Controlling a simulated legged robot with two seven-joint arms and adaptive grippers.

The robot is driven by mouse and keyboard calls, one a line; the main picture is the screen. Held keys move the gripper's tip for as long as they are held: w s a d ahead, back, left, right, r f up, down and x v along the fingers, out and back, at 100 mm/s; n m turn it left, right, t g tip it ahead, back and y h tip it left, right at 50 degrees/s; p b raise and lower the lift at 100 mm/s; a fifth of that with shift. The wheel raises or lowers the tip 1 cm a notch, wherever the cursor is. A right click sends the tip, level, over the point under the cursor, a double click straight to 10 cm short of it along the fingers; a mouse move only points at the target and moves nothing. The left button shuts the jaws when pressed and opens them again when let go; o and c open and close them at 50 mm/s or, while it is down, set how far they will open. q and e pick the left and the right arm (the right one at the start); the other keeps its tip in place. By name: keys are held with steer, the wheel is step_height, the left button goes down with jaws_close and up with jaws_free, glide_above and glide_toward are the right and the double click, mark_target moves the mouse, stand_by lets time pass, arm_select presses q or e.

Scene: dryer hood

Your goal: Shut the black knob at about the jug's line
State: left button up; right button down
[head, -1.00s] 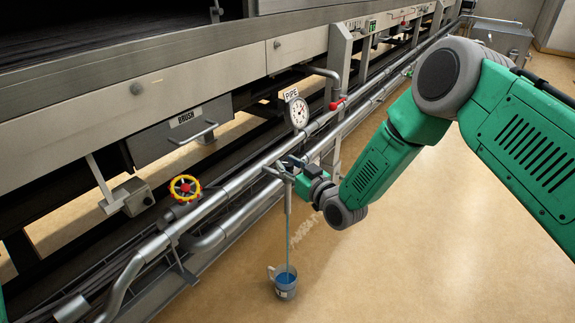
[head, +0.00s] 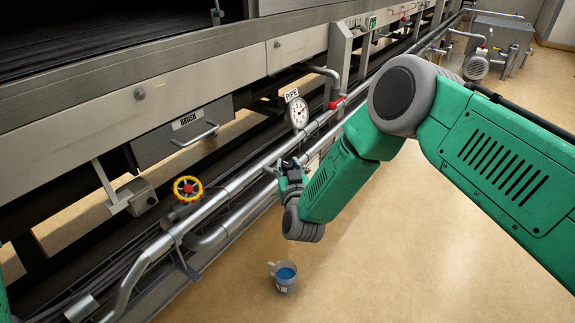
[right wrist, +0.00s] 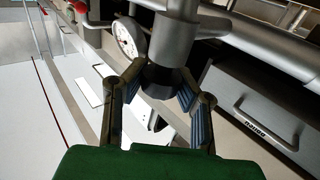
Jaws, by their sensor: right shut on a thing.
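The black knob (right wrist: 166,82) sits on the grey pipe fitting between the fingers of my right gripper (right wrist: 172,98) in the right wrist view. The fingers are closed around it. In the head view my right gripper (head: 288,168) is at the pipe below the gauge, and my arm hides the knob and most of the spout. The jug (head: 283,279) stands on the floor below, with blue liquid inside. No stream shows in the gap above the jug. My left gripper is out of view.
A round gauge (head: 299,112) labelled PIPE stands behind my gripper, with a red lever (head: 337,104) beyond. The brush drawer (head: 184,130) is behind. Open floor lies at the right.

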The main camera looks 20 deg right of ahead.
steer(key=c, duration=1.2)
jaws_free()
steer(key=s, duration=0.4)
steer(key=s+a, duration=0.1)
steer(key=s, duration=0.7)
steer(key=shift+a+f, duration=0.1)
steer(key=shift+a, duration=0.25)
